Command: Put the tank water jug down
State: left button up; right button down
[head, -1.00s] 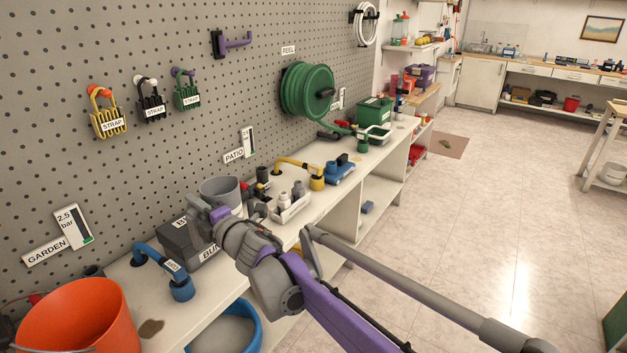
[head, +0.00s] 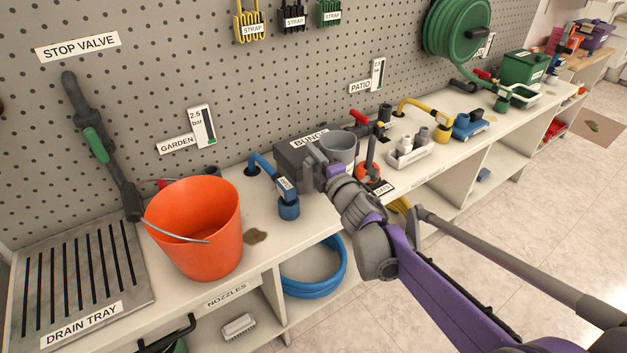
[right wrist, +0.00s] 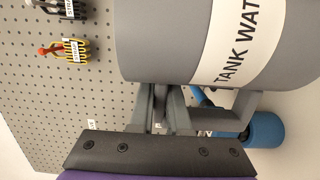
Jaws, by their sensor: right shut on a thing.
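The tank water jug (head: 339,147) is a grey, open-topped vessel in front of the pegboard, beside the dark BUNGS box. In the right wrist view the jug (right wrist: 165,40) fills the upper middle, with a white band reading "TANK WAT". My right gripper (head: 318,165) is shut on the jug; in the wrist view its fingers (right wrist: 160,108) reach up to the jug's handle side. The jug's base is partly hidden by my gripper, so I cannot tell its clearance above the bench. My left gripper is out of view.
The slatted drain tray (head: 75,280) lies at the bench's left end, bare on top. An orange bucket (head: 195,230) stands beside it. A dark stain (head: 256,236) marks the bench front.

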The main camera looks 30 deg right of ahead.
notch_tip(320, 180, down, 7)
jog(key=b, duration=0.2)
jog(key=shift+f, duration=0.15)
jog(key=shift+f, duration=0.2)
jog(key=c, duration=0.9)
grip_release()
jog(key=shift+r, duration=0.15)
